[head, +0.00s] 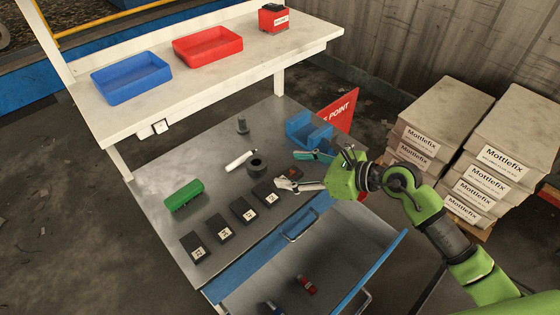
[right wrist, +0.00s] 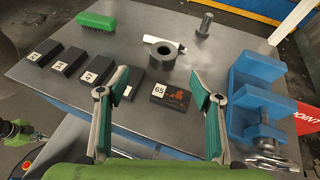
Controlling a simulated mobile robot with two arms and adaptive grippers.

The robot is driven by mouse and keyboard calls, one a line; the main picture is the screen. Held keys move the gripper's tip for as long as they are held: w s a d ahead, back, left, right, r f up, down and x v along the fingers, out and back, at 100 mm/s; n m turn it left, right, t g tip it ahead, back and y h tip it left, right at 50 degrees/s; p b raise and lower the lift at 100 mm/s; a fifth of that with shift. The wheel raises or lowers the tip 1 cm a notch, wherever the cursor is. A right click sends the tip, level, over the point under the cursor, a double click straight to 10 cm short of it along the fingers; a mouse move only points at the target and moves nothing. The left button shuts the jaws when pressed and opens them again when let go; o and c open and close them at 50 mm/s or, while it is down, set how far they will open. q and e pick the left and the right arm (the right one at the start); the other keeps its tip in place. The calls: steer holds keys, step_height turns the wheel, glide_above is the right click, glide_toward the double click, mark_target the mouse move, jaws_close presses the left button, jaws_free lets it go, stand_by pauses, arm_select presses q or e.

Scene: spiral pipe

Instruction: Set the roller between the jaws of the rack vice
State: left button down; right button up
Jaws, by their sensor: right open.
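The blue vice (head: 308,134) stands at the bench's far right corner; its jaws show in the right wrist view (right wrist: 252,100) with no part seen between them. No part is marked as the roller: a short dark hollow cylinder (head: 256,166) stands mid-bench, also in the right wrist view (right wrist: 167,55), and a slim grey flanged cylinder (head: 242,125) stands upright farther back (right wrist: 204,25). I cannot tell which it is. My right gripper (head: 298,170) is open and empty over the bench's right front, its fingers (right wrist: 161,88) apart, left of the vice.
Several numbered black blocks (head: 243,209) line the bench's front. A green brush (head: 184,194) and a white tube (head: 240,160) lie behind them. An open drawer (head: 340,262) sticks out in front. Blue (head: 131,78) and red (head: 207,44) bins sit on the shelf.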

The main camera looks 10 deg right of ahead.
steer(key=shift+s+d+r+m+t, duration=0.1)
steer(key=shift+d+r+m+t, duration=0.05)
steer(key=shift+d+m+t, duration=0.15)
steer(key=shift+w+a, duration=0.1)
steer(key=shift+w, duration=0.1)
steer(key=p, duration=0.1)
glide_toward(253, 161)
steer(key=x, duration=0.3)
steer(key=shift+a, duration=0.25)
steer(key=shift+w+a+p, duration=0.25)
steer(key=shift+a+p, duration=0.05)
steer(key=shift+a, duration=0.1)
steer(key=x, duration=0.4)
steer(key=shift+w+a+f+p, duration=0.1)
steer(key=shift+f+p, duration=0.2)
steer(key=shift+p, duration=0.05)
steer(key=c, duration=1.5)
